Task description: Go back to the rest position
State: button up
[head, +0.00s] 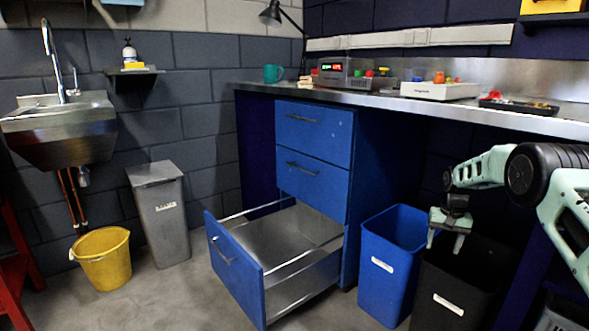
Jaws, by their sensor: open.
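My gripper (446,241) hangs at the right, pointing down, with its two fingers apart and nothing seen between them. It shows in front of or above the black bin (450,295); the exact height over the bin is hard to tell. My arm bends in from the right edge. The blue drawer unit (312,150) stands under the bench, left of my gripper. Its bottom drawer (233,272) is pulled far out, and the part of its inside that shows looks empty. The two upper drawers are shut.
A blue bin (390,265) stands between the drawer unit and the black bin. The metal bench top (385,99) carries a grey device, a white tray and small parts. A grey bin (160,215), yellow bucket (103,258) and sink (60,130) are at the left. Floor is clear at front left.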

jog(key=s+a+r+n, duration=0.1)
jog(key=s+a+r, duration=0.15)
jog(key=a, duration=0.35)
jog(key=s+a+r+n+y, duration=0.1)
jog(key=s+a+r, duration=0.1)
jog(key=a+r, duration=0.3)
jog(key=s+a+r+n, duration=0.1)
jog(key=s+a+r, duration=0.15)
jog(key=a, duration=0.35)
jog(key=s+a+r+n, duration=0.3)
jog(key=s+a+r, duration=0.2)
jog(key=s+a, duration=0.75)
jog(key=s+r+n+p, duration=0.15)
jog(key=s+n, duration=0.45)
jog(key=s, duration=2.4)
notch_tip(320, 180, up, 34)
jog(key=a+p, duration=0.1)
jog(key=p, duration=3.2)
jog(key=shift+r+h, duration=0.2)
jog(key=shift+h, duration=0.1)
